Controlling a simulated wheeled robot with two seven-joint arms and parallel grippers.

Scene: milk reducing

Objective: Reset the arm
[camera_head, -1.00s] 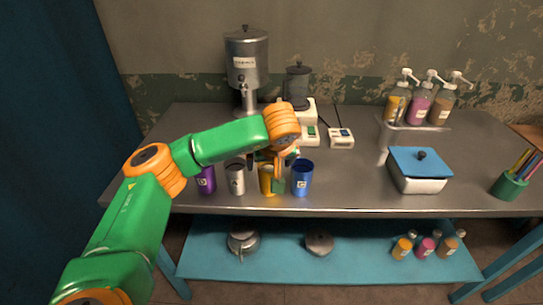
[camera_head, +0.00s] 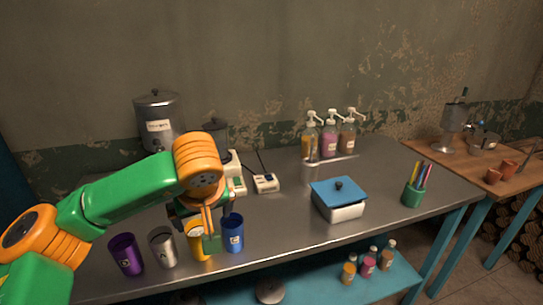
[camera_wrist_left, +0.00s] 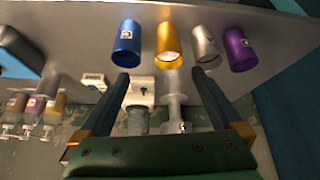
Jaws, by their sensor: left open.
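My left arm comes in from the left in the head view. Its left gripper (camera_head: 209,225) is over the front of the steel table, in front of the yellow cup (camera_head: 195,243) and close to the blue cup (camera_head: 233,236). In the left wrist view the two fingers of the left gripper (camera_wrist_left: 166,84) are spread with nothing between them. The yellow cup (camera_wrist_left: 169,42) is beyond the fingertips, apart from them, with the blue cup (camera_wrist_left: 127,45) on one side. A silver cup (camera_head: 162,250) and a purple cup (camera_head: 126,256) stand farther left. My right gripper is not in view.
A metal dispenser (camera_head: 158,122) and a grinder-like machine stand behind my arm. Pump bottles (camera_head: 330,137), a blue-lidded box (camera_head: 338,198) and a green pen holder (camera_head: 414,192) are to the right. A wooden table (camera_head: 480,170) stands beyond. The table between cups and box is clear.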

